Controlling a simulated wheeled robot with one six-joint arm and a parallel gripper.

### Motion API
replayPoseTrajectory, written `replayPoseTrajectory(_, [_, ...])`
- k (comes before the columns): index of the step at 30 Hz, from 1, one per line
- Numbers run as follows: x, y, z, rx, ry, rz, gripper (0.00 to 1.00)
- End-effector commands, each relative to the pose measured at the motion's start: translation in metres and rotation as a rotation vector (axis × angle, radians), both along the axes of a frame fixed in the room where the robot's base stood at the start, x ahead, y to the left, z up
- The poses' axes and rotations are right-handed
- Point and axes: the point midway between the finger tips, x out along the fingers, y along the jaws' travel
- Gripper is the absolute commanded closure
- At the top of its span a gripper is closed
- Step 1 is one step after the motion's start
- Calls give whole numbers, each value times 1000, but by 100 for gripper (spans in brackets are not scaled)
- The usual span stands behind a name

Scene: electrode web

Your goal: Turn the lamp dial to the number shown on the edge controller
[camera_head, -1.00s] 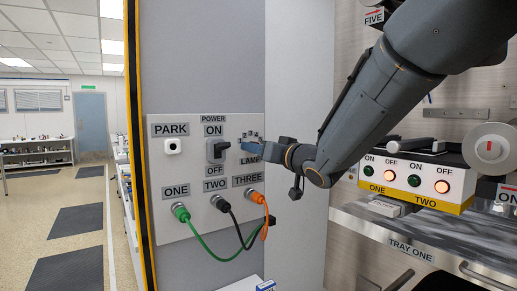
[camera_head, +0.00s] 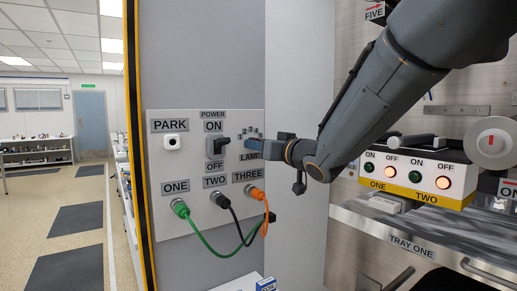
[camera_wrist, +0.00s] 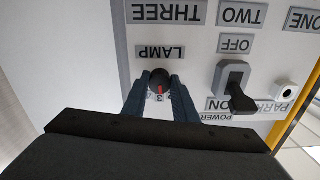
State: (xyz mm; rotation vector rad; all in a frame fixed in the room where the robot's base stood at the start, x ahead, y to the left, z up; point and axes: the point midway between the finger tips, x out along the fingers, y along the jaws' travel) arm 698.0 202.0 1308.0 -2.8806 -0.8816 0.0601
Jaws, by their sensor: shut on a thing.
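The lamp dial (camera_wrist: 160,78) is a small dark round knob with a red mark, above the LAMP label in the head view; the wrist view shows it upside down. My gripper (camera_wrist: 160,87) is shut on the dial, one blue-grey finger on each side. In the head view my gripper (camera_head: 270,146) comes from the right and hides the dial; small scale marks show above it. In the wrist view a digit that looks like 3 shows near the red mark. I cannot identify the edge controller or read a number on one.
The power switch (camera_head: 216,146) sits close left of the dial, with the PARK socket (camera_head: 172,140) beyond. Green, black and orange cables (camera_head: 261,225) hang from plugs below. A button box (camera_head: 418,176) with lit OFF buttons stands at right above a metal tray.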

Motion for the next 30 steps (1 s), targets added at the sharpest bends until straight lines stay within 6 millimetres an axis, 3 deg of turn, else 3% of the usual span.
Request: replayPoseTrajectory(30, [1, -1, 1, -691, -471, -1, 97])
